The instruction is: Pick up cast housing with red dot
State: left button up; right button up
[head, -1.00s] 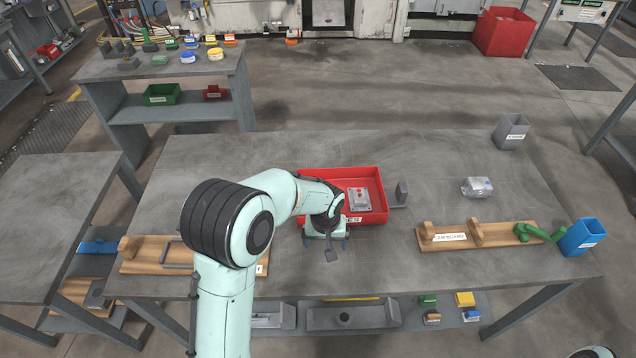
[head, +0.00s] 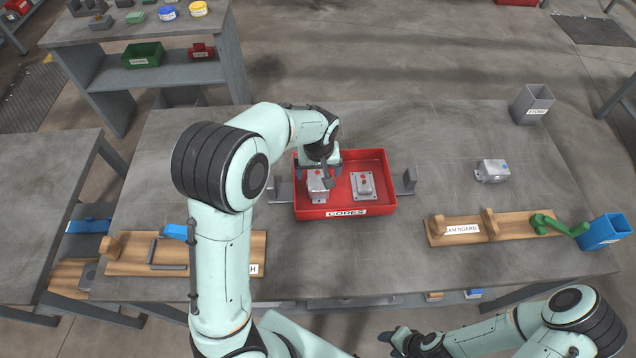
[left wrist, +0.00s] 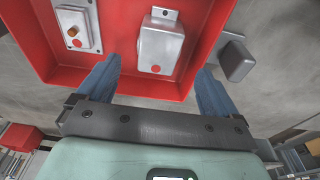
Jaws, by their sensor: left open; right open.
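A grey metal cast housing (head: 317,190) with a red dot on top stands in the left half of the red tray (head: 346,212) labelled CORES. In the left wrist view the same boxy housing (left wrist: 160,46) shows its red dot near the fingers. A flatter grey casting (head: 364,187) with red marks lies in the tray's right half; it also shows in the left wrist view (left wrist: 84,30). My left gripper (head: 319,172) is open and empty above the boxy housing, partly hiding it. My right gripper (head: 398,342) is open, low at the front.
A grey bin (head: 532,104), a wooden rack (head: 465,229) with a green part, and a blue bin (head: 603,232) stand farther right. Small grey posts (head: 409,180) flank the tray. The table behind it is clear.

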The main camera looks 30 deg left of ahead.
aim_at(318, 179)
pick_arm(q)
jog(key=f, duration=0.2)
jog(key=shift+w+a+f, duration=0.2)
jog(key=shift+w+f, duration=0.1)
jog(key=f, duration=0.2)
jog(key=w+f, duration=0.1)
jog(key=f, duration=0.2)
jog(key=shift+a, duration=0.2)
pick_arm(e)
jog(key=shift+w+a+r, duration=0.1)
jog(key=shift+w+r, duration=0.2)
jog(key=shift+w, duration=0.05)
pick_arm(q)
jog(key=shift+s, duration=0.1)
jog(key=shift+c, duration=0.3)
jog(key=shift+r, duration=0.1)
jog(key=c, duration=1.4)
notch_tip(318, 179, up, 20)
jog(key=p, duration=0.1)
pick_arm(e)
jog(key=shift+w+r, duration=0.7)
jog(key=shift+w, duration=0.2)
